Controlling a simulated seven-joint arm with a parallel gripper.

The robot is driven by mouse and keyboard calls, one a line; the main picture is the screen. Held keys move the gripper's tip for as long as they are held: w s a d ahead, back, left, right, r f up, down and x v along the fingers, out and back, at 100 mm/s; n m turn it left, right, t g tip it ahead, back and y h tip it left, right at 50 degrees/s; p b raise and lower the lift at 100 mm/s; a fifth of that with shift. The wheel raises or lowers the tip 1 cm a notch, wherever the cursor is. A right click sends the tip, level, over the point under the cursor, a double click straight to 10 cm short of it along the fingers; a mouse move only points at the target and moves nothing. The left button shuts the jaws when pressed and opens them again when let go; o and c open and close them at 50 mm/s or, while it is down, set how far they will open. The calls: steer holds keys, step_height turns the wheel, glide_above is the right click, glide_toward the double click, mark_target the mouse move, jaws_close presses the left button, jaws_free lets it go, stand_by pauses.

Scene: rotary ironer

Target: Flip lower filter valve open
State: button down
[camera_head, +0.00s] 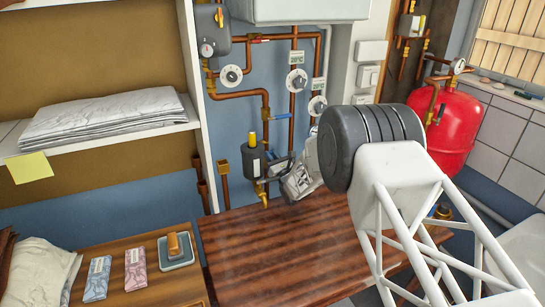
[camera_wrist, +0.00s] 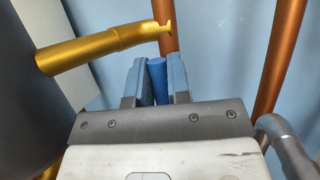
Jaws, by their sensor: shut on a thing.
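My gripper (camera_wrist: 158,66) has its two blue-grey fingers shut on a short blue handle (camera_wrist: 157,79), seen in the wrist view. The handle stands upright between the fingers and appears to be the lower filter valve's lever; its valve body is hidden behind the gripper. In the head view my gripper (camera_head: 286,165) is just right of the dark grey filter housing (camera_head: 254,163), low on the blue wall. A yellow-orange handle (camera_head: 252,140) sits above the housing and a brass fitting (camera_head: 263,195) hangs below it. The held handle cannot be made out in the head view.
In the wrist view a brass fitting (camera_wrist: 95,48) crosses close at the upper left, and a copper pipe (camera_wrist: 277,65) runs at the right. A brown wooden tabletop (camera_head: 270,250) lies below my arm. A red tank (camera_head: 455,125) stands at the right.

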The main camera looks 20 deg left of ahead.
stand_by(0.4)
steer(key=c, duration=1.1)
jaws_free()
steer(key=shift+s+d, duration=0.1)
steer(key=shift+v, duration=3.8)
